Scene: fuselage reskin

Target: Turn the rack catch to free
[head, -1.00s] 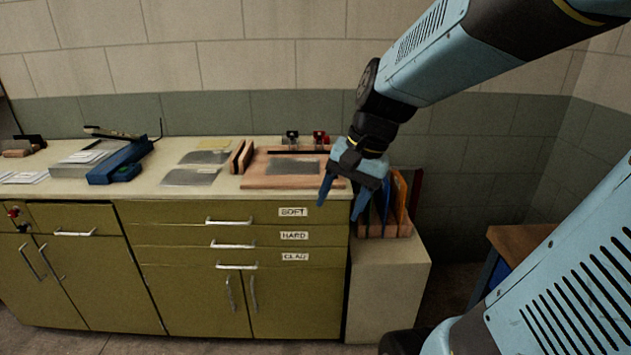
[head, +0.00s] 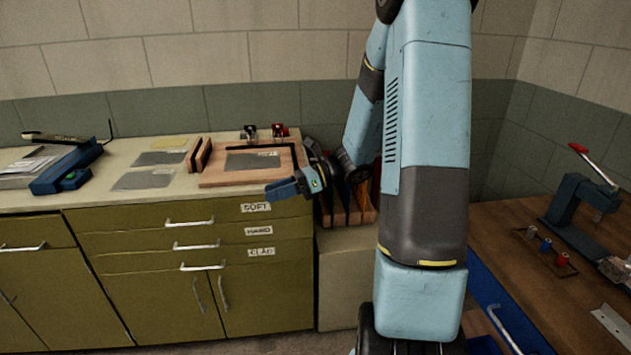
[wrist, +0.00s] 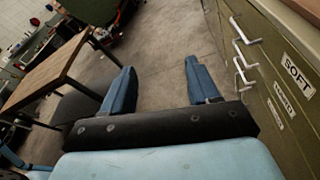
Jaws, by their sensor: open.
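The rack (head: 368,215), with upright panels in it, stands on a pale pedestal at the right end of the olive cabinet in the head view. My arm hides much of it, and I cannot make out its catch. My gripper (head: 270,189) is in front of the worktop's right end, pointing left, beside the rack. In the wrist view my gripper (wrist: 160,80) has its two blue fingers wide apart with nothing between them. The rack does not show in the wrist view.
The olive cabinet (head: 130,285) has drawers labelled SOFT, HARD and CLAD; their handles stick out near my gripper. A wooden board (head: 215,180) lies on the worktop. The pale pedestal (head: 340,285) stands beside the cabinet. A brown bench (head: 500,225) with tools is at right.

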